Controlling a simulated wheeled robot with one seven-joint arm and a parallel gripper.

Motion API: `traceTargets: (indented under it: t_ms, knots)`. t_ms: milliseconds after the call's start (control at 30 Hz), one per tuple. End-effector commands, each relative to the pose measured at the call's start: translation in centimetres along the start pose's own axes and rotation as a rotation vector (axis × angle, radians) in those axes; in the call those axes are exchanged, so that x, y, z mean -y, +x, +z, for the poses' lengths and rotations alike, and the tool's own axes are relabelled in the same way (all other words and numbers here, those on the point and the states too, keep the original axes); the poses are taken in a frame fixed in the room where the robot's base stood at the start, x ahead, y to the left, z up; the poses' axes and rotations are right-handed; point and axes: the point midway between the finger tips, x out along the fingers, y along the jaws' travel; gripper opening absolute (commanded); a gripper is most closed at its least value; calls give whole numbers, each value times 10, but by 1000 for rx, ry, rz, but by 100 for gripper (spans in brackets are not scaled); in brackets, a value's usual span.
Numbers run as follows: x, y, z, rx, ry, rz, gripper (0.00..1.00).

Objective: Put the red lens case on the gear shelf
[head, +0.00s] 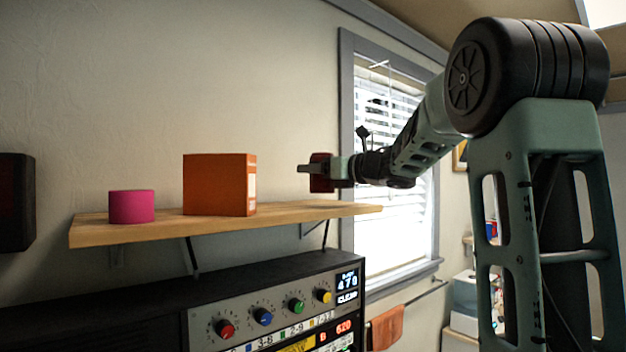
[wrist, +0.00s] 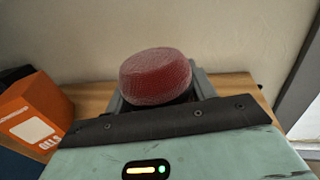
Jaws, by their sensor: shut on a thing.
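The red lens case (wrist: 156,75) is a dark red round case held in my gripper, seen large in the wrist view. In the head view the red lens case (head: 318,172) shows partly behind the finger. My gripper (head: 312,170) is shut on it, above the right part of the gear shelf (head: 300,213). The shelf is a wooden board on brackets, and its wood also shows in the wrist view (wrist: 97,97). The case appears a little above the board; the wrist view hides its underside.
An orange box (head: 218,185) stands mid-shelf, left of my gripper, and shows in the wrist view (wrist: 30,118). A magenta cylinder (head: 131,206) stands near the shelf's left end. A rack with knobs (head: 275,310) is below. A window (head: 395,225) is at the right. Board right of the box is clear.

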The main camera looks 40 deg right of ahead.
Motion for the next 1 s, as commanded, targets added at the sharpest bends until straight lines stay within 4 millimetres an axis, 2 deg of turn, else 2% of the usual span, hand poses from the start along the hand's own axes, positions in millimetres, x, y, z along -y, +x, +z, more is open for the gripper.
traceTargets:
  t_ms: [200,567,600,667,1000]
  knots:
    - [0,0,-26,-1,2,0,24]
    - [0,0,-31,1,-1,-1,24]
    - [0,0,-31,0,-1,-1,63]
    - [0,0,-30,-1,0,-1,77]
    - [0,0,-28,-1,0,-1,77]
